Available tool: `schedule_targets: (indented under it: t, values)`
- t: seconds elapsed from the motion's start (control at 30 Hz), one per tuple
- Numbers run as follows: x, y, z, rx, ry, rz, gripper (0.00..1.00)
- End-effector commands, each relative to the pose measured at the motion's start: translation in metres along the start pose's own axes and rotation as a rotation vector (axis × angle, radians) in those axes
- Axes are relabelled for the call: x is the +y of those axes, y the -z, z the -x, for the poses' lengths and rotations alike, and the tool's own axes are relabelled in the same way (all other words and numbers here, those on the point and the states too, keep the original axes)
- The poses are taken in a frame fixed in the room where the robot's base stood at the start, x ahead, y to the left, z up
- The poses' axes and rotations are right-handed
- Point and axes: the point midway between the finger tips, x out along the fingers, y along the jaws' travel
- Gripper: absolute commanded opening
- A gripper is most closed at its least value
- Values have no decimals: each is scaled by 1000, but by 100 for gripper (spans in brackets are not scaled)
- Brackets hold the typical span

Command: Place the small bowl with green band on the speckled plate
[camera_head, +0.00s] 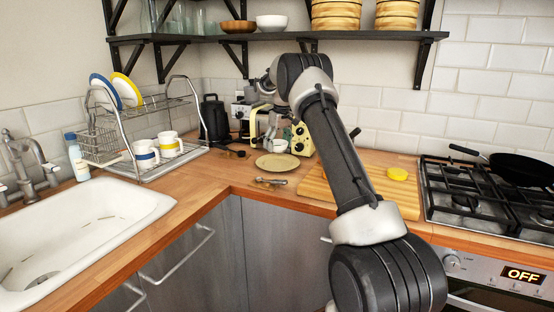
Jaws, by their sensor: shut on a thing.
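The small bowl (279,145) shows as a small pale shape just above the back of the plate. It is too small in the picture for me to make out its green band. My gripper (270,137) points down at the bowl's left rim and is shut on it. The fingertips are small and partly merge with the things behind. The speckled plate (277,163), flat and yellowish beige, lies on the wooden counter in front of the bowl. Whether the bowl touches the plate I cannot tell.
A pale yellow toaster (300,139) stands behind, right of the bowl. Cutlery (270,182) lies in front of the plate. A cutting board (385,194) with a yellow item (398,174) lies right. A black kettle (214,119) and a dish rack (150,130) stand left.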

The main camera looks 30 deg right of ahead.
Motion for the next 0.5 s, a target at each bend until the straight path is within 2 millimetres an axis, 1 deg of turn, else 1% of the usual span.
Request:
schedule_targets:
  t: [0.03, 0.1, 0.27, 0.4, 0.5]
  values:
    - [0, -2, -8, -1, 0, 0, 52]
    - [0, -3, -17, 0, 0, 0, 52]
    - [0, -5, -30, -1, 0, 0, 52]
    - [0, -8, -51, -1, 1, 0, 52]
    - [0, -9, -59, 1, 0, 1, 52]
